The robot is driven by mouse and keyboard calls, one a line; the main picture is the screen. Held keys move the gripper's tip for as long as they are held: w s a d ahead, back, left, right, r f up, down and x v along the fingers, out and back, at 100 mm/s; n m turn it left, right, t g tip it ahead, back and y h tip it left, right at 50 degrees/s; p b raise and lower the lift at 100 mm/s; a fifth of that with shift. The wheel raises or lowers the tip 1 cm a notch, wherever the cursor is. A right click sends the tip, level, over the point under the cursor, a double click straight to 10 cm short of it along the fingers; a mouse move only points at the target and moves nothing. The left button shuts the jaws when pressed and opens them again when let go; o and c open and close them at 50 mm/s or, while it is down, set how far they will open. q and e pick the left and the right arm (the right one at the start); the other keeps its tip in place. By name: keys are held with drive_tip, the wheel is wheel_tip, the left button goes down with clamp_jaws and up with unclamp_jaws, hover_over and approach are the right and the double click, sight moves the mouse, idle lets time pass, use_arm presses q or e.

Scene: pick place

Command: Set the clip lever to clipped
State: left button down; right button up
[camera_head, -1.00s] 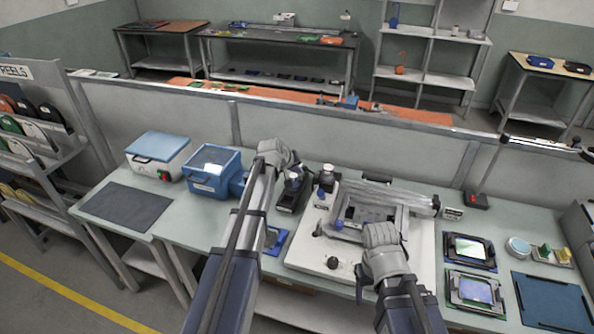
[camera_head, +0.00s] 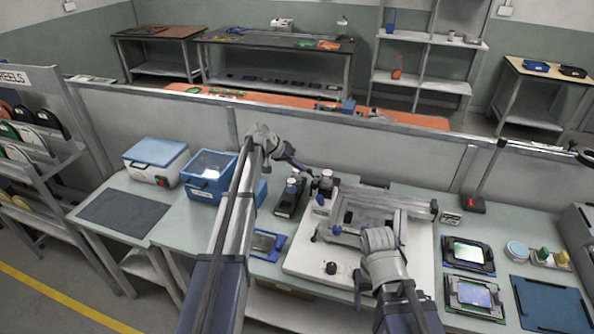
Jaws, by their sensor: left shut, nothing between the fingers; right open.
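A white fixture (camera_head: 300,264) stands on the bench with a grey hinged frame (camera_head: 373,199) on it. Small blue knobs (camera_head: 337,230) sit at the frame's left side. I cannot tell for sure which part is the clip lever, nor its setting. My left gripper (camera_head: 301,166) is shut and empty. My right gripper (camera_head: 379,242) is over the fixture's front right part, in front of the frame. It is open; its fingers are mostly hidden behind its own wrist.
A blue box (camera_head: 207,176) and a white box with a blue lid (camera_head: 155,157) stand at the left. A dark mat (camera_head: 122,215) lies in front of them. At the right are two framed boards (camera_head: 468,252), a blue mat (camera_head: 551,305) and small pots. A partition (camera_head: 340,145) runs behind.

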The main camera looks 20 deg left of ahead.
use_arm(q)
drive_tip(key=w+m+g, duration=0.1)
drive_tip(key=d+m+g+h, duration=0.1)
drive_tip(key=m, duration=0.1)
drive_tip(key=shift+w+d+m, duration=0.1)
drive_tip(key=shift+w+m, duration=0.2)
drive_tip(key=shift+w, duration=0.05)
idle(1.3)
drive_tip(key=shift+s+d, duration=0.3)
drive_tip(key=shift+s, duration=0.5)
